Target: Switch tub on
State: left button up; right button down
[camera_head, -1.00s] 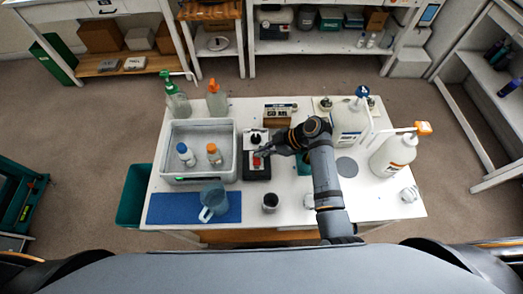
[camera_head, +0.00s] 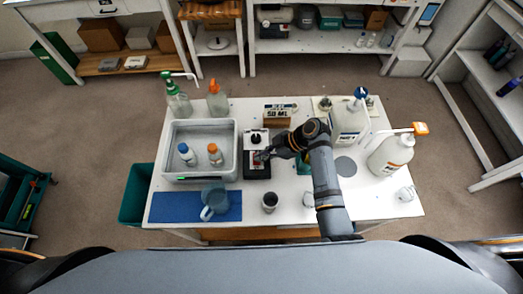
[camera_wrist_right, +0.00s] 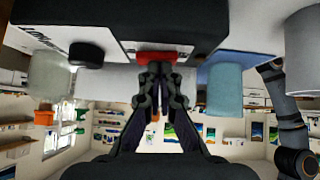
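The grey tub (camera_head: 230,155) stands at the left of the white table, with a blue-capped bottle (camera_head: 187,155) and an orange-capped bottle (camera_head: 215,155) in it. A small green light shows at its front left. A black-and-white control box (camera_head: 257,172) with a black knob (camera_head: 255,138) stands against its right side. My right gripper (camera_head: 264,156) reaches over the box from the right. In the wrist view its fingertips (camera_wrist_right: 160,72) are together at the red switch (camera_wrist_right: 157,57), touching or nearly so. They hold nothing visible. My left gripper is out of view.
A blue mat (camera_head: 172,208) with a blue jug (camera_head: 213,203) lies in front of the tub. A dark-filled cup (camera_head: 270,202) stands front centre. Large pump bottles (camera_head: 350,120) stand right of my right arm.

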jog(key=shift+w, duration=0.1)
jog(key=shift+r, duration=0.35)
notch_tip(320, 180, up, 9)
jog(key=shift+r, duration=0.15)
